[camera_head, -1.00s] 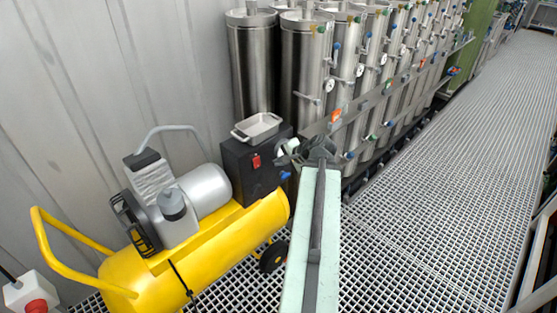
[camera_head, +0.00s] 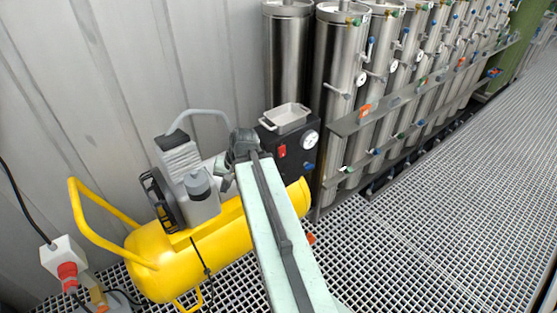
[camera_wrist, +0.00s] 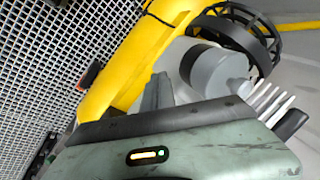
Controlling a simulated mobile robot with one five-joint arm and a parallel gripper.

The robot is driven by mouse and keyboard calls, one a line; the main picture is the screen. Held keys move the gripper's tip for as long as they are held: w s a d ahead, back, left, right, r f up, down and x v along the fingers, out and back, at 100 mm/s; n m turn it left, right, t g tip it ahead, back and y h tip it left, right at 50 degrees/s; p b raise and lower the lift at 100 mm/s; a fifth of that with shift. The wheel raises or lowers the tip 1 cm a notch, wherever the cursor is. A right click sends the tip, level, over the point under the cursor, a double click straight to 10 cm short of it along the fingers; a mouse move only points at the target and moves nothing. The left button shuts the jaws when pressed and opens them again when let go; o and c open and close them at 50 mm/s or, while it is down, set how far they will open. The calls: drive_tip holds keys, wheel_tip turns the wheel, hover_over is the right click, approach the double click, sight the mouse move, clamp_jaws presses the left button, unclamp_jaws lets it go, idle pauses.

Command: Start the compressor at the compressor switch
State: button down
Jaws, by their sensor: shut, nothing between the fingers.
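The yellow compressor (camera_head: 160,262) stands on the grating by the wall, its grey pump and motor (camera_head: 200,190) on top. In the wrist view its yellow tank (camera_wrist: 120,65) and grey pump part (camera_wrist: 215,72) lie beyond my fingers. A black box at the tank's right end carries a red switch (camera_head: 282,151), a gauge (camera_head: 311,138) and a blue knob (camera_head: 309,167). My gripper (camera_wrist: 157,90) is shut and empty. In the head view my arm crosses in front of the tank and motor, left of the red switch, hiding part of them; the fingertips are hard to make out there.
A white tray (camera_head: 285,117) sits on the black box. Steel vessels (camera_head: 340,90) with valves line the wall to the right. A white socket box with a red plug (camera_head: 67,268) is at lower left. The grating (camera_head: 440,220) at right is clear.

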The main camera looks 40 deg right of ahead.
drive_tip(key=a+f+n+g+h, duration=0.1)
drive_tip(key=a+n, duration=0.3)
drive_tip(key=a, duration=0.6)
drive_tip(key=s+a+n+g+h, duration=0.1)
drive_tip(key=a+n, duration=0.3)
drive_tip(key=a, duration=0.6)
drive_tip(key=shift+s+a+f+g, duration=0.25)
drive_tip(key=shift+a+f+g, duration=0.1)
drive_tip(key=shift+g, duration=0.55)
